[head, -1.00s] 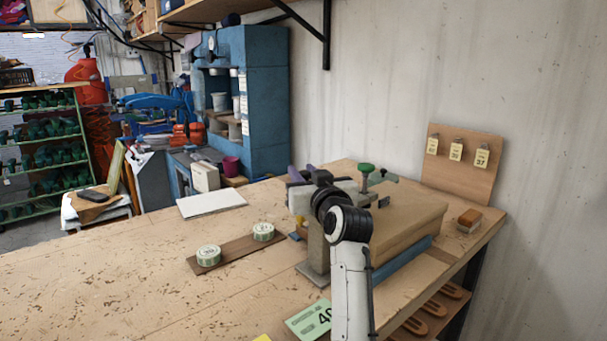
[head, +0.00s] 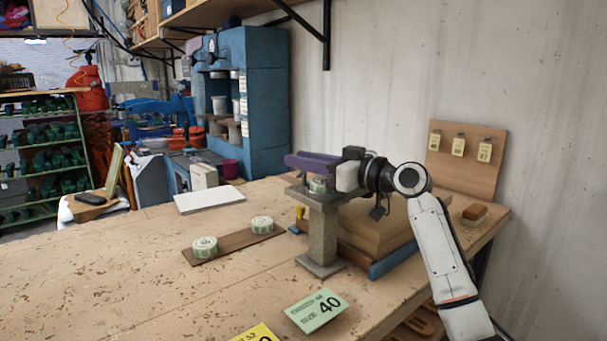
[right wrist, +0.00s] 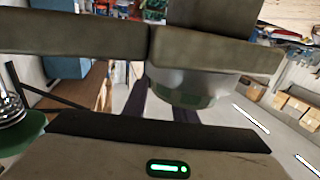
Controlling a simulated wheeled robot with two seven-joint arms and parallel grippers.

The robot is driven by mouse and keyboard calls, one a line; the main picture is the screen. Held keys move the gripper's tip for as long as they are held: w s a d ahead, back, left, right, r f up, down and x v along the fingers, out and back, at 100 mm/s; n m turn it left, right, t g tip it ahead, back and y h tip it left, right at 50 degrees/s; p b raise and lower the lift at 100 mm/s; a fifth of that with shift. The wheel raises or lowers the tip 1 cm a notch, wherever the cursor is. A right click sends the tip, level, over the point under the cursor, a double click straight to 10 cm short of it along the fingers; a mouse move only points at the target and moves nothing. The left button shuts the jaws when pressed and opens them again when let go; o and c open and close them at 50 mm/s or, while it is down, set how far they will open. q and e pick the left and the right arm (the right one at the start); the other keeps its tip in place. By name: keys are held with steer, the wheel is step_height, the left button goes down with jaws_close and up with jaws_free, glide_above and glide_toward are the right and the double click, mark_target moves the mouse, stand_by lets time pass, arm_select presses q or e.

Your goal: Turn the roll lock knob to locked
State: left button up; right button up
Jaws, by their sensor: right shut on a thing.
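My right gripper (head: 308,163) reaches in from the right over the grey stand (head: 322,232) on the workbench. Its purple fingers lie level above the stand's top plate and are shut on a round green-and-white part, which I take to be the roll lock knob (head: 318,185). In the right wrist view the fingers (right wrist: 158,108) run behind this round part (right wrist: 190,88), beside a grey plate. Their exact contact and any lock marking are hidden. A separate green knob (right wrist: 25,130) with a metal spring is at the left there. My left gripper is not in view.
Two round tins (head: 205,247) sit on a wooden strip left of the stand. A tan block (head: 385,222) is close behind the stand. A green size-40 card (head: 317,310) lies in front. A brush (head: 473,213) is at the right. The bench's left side is mostly clear.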

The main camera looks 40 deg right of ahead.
steer(key=shift+d+f+n+g+y+b, duration=0.15)
steer(key=shift+n+g+y+b, duration=0.15)
steer(key=shift+n+y+b, duration=0.35)
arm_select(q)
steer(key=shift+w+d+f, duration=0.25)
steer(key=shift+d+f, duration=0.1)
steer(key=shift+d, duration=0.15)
arm_select(e)
steer(key=shift+y, duration=0.55)
steer(key=o, duration=1)
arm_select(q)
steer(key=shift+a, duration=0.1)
arm_select(e)
steer(key=shift+o, duration=0.2)
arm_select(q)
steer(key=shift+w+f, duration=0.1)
arm_select(e)
steer(key=shift+s+d, duration=0.1)
steer(key=shift+s, duration=0.2)
steer(key=b+v, duration=0.3)
steer(key=v, duration=0.6)
steer(key=shift+s+d, duration=0.1)
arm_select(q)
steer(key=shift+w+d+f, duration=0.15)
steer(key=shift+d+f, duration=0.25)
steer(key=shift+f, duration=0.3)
arm_select(e)
steer(key=shift+s+r, duration=0.2)
steer(key=shift+r, duration=0.1)
